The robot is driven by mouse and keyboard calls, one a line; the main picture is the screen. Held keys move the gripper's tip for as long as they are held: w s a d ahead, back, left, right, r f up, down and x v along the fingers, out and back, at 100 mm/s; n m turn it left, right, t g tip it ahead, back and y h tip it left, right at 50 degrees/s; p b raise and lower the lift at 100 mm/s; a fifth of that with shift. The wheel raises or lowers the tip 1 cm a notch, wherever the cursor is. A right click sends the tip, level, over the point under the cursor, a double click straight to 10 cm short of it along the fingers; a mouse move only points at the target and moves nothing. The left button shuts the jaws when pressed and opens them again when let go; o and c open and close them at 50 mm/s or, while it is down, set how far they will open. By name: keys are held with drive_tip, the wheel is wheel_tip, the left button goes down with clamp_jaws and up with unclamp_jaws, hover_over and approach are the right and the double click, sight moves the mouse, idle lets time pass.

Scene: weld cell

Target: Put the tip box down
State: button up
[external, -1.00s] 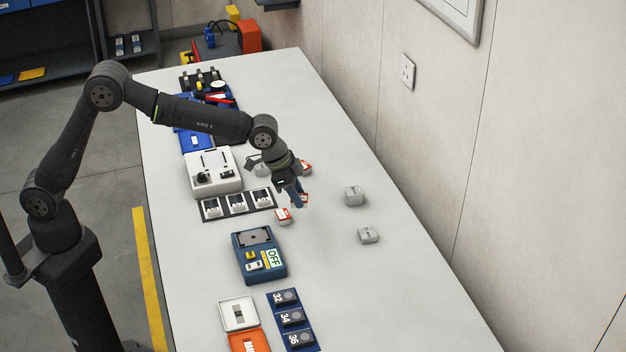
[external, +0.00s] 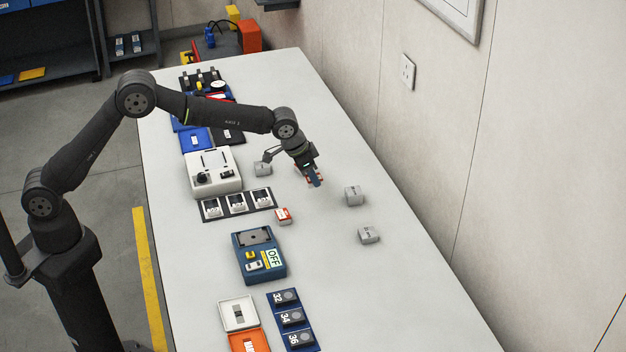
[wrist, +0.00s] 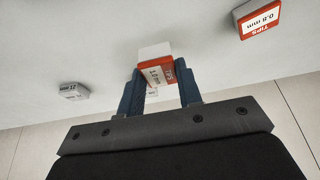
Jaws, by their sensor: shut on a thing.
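The tip box (wrist: 155,72), white with a red label reading TIPS, sits between the blue fingers of my gripper (wrist: 158,92) in the wrist view. My gripper is shut on it. In the external view my gripper (external: 315,181) is over the table right of the row of three cards, and only small orange-red bits of the held box show there. I cannot tell if the box touches the table. Another red and white tip box, marked 0.8 mm, (wrist: 260,20) stands apart at upper right in the wrist view. A red and white box (external: 283,216) also lies left of and nearer than my gripper.
Grey boxes lie on the table (external: 420,310): one (external: 354,196) right of my gripper, one (external: 369,235) nearer, one (external: 263,169) to the left. A blue device with an OFF sign (external: 259,256) stands nearer. Free tabletop lies along the wall side.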

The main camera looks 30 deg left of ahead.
sight(313, 196)
drive_tip(key=shift+w+a+f, duration=0.1)
drive_tip(key=shift+w+f, duration=0.3)
drive_tip(key=shift+w, duration=0.1)
drive_tip(key=shift+f, duration=1.85)
drive_tip(key=shift+f, duration=0.2)
drive_tip(key=o, duration=1)
drive_tip(key=shift+r, duration=0.1)
drive_tip(key=v, duration=1.2)
